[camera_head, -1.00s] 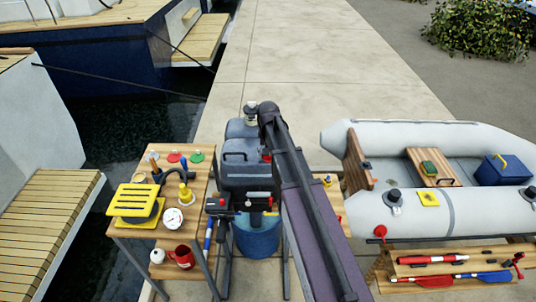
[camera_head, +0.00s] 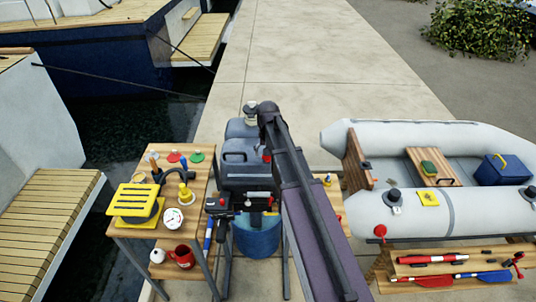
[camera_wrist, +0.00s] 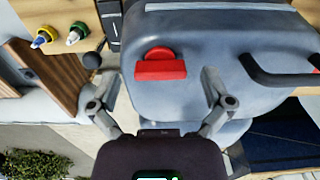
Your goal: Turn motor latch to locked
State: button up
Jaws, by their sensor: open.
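The grey-blue motor (camera_head: 245,172) stands upright in the middle of the head view, partly hidden by my arm. Its cowl (camera_wrist: 210,35) fills much of the wrist view. The red motor latch (camera_wrist: 160,69) sits on the cowl, with a wide bar and a rounded part behind it. A bit of red beside my arm in the head view may be this latch. My gripper (camera_wrist: 160,88) is open and empty, its fingers spread to either side of the latch and apart from it. My arm hides the gripper in the head view.
A dark handle (camera_wrist: 275,72) curves from the cowl at right. A blue bucket (camera_head: 257,238) stands below the motor. A grey dinghy (camera_head: 470,212) lies at right.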

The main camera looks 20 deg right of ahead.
jog(key=shift+n, duration=0.3)
jog(key=n, duration=0.3)
jog(key=shift+n, duration=0.4)
jog(key=n, duration=0.8)
jog(key=shift+n, duration=0.4)
jog(key=n, duration=0.4)
jog(key=shift+r+n+p, duration=0.3)
jog(key=shift+r+p, duration=0.1)
notch_tip(320, 180, up, 13)
jog(key=p, duration=1.3)
jog(key=s+a+f+m+b, duration=0.1)
jog(key=s+f+m+b, duration=0.6)
jog(key=f+b, duration=0.5)
jog(key=s+a+f+m+b, duration=0.2)
jog(key=s+f+m+b, duration=0.6)
jog(key=s+f+b, duration=0.4)
jog(key=shift+s+a, duration=0.2)
jog(key=shift+s, duration=0.05)
